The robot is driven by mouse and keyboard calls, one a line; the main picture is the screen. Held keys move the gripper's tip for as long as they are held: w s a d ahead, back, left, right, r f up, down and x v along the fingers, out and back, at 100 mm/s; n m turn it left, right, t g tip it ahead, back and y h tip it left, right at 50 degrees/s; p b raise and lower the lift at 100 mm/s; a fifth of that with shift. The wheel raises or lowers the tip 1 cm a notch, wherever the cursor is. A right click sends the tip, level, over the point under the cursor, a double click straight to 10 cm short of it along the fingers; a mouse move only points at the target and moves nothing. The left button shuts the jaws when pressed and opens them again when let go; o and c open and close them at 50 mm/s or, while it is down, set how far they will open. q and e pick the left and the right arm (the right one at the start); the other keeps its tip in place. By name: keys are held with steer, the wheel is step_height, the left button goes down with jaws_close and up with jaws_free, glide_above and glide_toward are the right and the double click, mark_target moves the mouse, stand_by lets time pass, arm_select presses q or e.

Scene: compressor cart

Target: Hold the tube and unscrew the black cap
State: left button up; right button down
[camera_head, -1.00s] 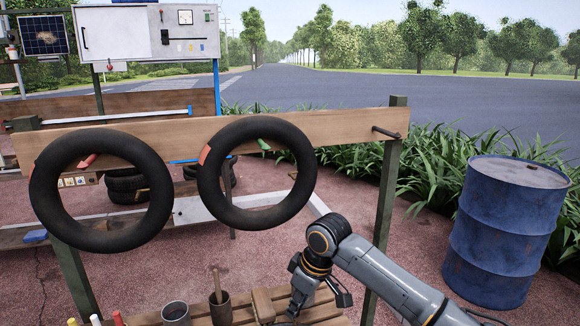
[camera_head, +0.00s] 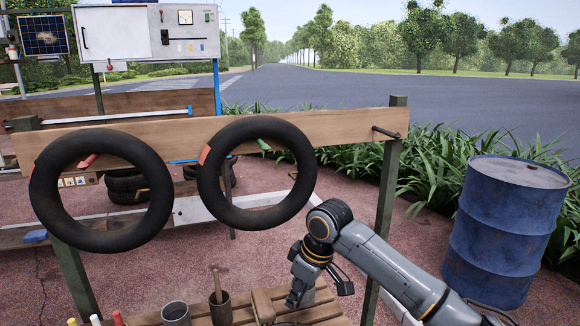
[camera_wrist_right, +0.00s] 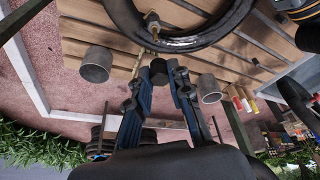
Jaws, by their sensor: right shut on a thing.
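My right gripper (camera_head: 314,288) is over the slatted bench, pointing down. In the right wrist view its two fingers (camera_wrist_right: 157,82) stand a little apart, with a small black cap (camera_wrist_right: 158,69) between their tips. A black tube (camera_wrist_right: 190,43) curves across the top of that view over the bench slats, with a brass-coloured valve stem (camera_wrist_right: 152,21) beside it. The cap is close to the stem. I cannot tell whether they touch. My left gripper is in neither view.
Two more black tubes (camera_head: 101,241) (camera_head: 206,207) hang on a wooden rail (camera_head: 345,127). Metal cans (camera_head: 175,313) (camera_head: 221,308) and a wooden block (camera_head: 263,305) stand on the bench. A blue drum (camera_head: 505,235) stands at the right.

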steer(key=shift+r, duration=0.1)
steer(key=shift+r, duration=2.4)
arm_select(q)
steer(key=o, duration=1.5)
